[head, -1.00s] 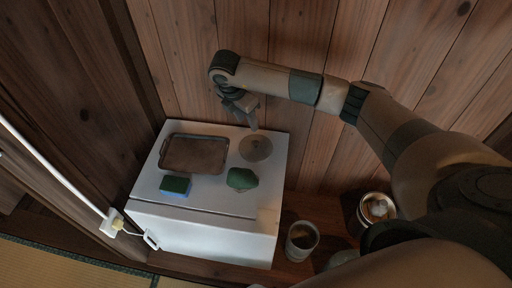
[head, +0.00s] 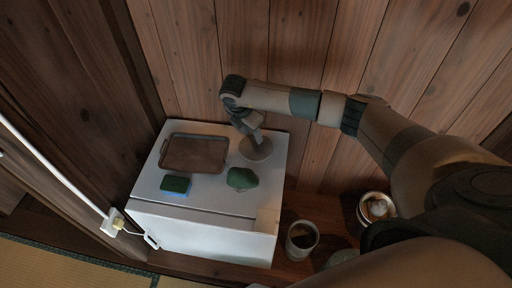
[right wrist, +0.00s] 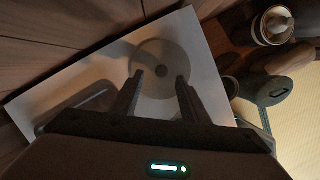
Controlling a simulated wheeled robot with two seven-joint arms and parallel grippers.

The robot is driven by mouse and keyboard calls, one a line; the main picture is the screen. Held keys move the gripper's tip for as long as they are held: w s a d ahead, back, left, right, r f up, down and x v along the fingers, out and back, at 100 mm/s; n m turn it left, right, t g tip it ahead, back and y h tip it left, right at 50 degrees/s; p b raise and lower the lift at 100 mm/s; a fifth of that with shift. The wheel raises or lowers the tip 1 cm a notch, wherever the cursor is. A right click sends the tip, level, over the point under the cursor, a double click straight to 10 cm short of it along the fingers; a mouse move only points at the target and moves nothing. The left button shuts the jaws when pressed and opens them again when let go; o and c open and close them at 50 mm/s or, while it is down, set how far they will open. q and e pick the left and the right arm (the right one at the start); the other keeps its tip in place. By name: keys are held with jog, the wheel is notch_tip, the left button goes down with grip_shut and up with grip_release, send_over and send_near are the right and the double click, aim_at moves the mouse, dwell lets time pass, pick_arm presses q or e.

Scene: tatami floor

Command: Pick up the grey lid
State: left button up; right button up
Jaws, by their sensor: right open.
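The grey lid (head: 256,151) is a round flat disc on the white cabinet top, at its back right. In the right wrist view the lid (right wrist: 165,60) lies just past my fingertips, with a small darker knob at its middle. My right gripper (head: 256,137) is open and empty, pointing down over the lid. In the right wrist view my right gripper (right wrist: 157,84) has one finger on each side of the knob's line. I cannot tell whether the fingertips touch the lid. My left gripper is not in view.
On the white cabinet (head: 205,205) are a brown tray (head: 195,153), a green and blue sponge (head: 175,186) and a green lump (head: 242,179). Wooden walls stand close behind and left.

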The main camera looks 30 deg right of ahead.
aim_at(255, 143)
jog(key=shift+d+f, duration=0.1)
jog(key=shift+f, duration=0.25)
jog(key=x, duration=0.3)
jog(key=shift+s+d+f, duration=0.1)
jog(key=shift+s+f, duration=0.05)
jog(key=shift+f, duration=0.25)
jog(key=shift+d+f, duration=0.1)
jog(key=shift+f, duration=0.15)
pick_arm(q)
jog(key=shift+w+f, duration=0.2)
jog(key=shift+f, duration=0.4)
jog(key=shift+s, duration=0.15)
pick_arm(e)
jog(key=shift+c, duration=0.5)
grip_shut()
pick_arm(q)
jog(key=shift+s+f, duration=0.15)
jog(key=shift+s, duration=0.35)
